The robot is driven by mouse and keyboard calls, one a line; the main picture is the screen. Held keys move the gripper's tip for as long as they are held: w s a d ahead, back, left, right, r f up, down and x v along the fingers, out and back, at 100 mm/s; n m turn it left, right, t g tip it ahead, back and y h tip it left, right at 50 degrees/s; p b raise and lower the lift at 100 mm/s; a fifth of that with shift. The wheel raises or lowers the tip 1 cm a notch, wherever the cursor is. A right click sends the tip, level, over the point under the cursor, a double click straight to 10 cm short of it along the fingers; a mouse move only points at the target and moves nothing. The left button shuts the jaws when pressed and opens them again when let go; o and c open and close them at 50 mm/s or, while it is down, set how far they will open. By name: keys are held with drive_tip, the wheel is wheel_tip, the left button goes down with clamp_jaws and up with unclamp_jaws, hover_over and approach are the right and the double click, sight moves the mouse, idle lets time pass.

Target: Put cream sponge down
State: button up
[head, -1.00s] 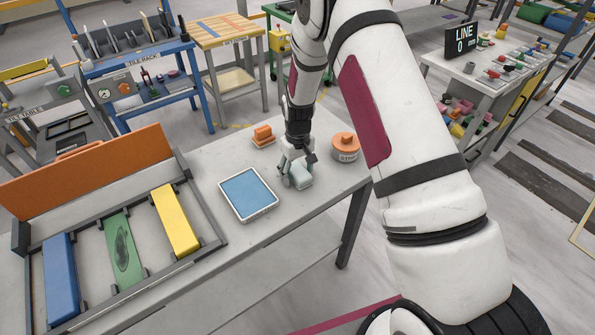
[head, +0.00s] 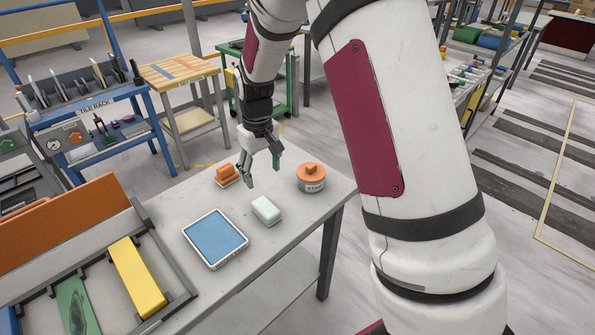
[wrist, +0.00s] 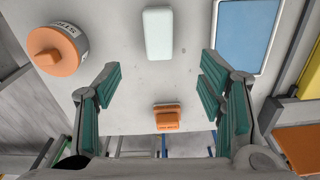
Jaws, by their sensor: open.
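The cream sponge (head: 266,210) is a pale, rounded block lying flat on the grey table, between the blue pad and the round tin. It also shows in the wrist view (wrist: 158,33), at the top middle, beyond the fingertips. My gripper (head: 262,176) is open and empty above the table, behind the sponge and apart from it. In the wrist view its green-padded fingers (wrist: 160,75) are spread wide with nothing between the tips.
A white-rimmed blue pad (head: 215,238) lies left of the sponge. A round tin with an orange lid (head: 311,178) stands to the right. A small orange block tool (head: 227,175) sits behind. A framed rack with coloured bars (head: 138,278) is at the left.

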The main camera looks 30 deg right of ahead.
drive_tip(key=s+r+m+t, duration=0.1)
drive_tip(key=s+r, duration=0.5)
drive_tip(key=r, duration=0.3)
drive_tip(key=s+r+t, duration=0.2)
drive_tip(key=s+r, duration=0.5)
drive_tip(key=r, duration=0.2)
drive_tip(key=s+r+t, duration=0.1)
drive_tip(key=s+r, duration=0.1)
drive_tip(key=s, duration=0.6)
drive_tip(key=s+r+m+t, duration=0.1)
drive_tip(key=s+r, duration=0.1)
drive_tip(key=s, duration=0.6)
drive_tip(key=shift+d+r, duration=0.15)
drive_tip(key=shift+r, duration=0.25)
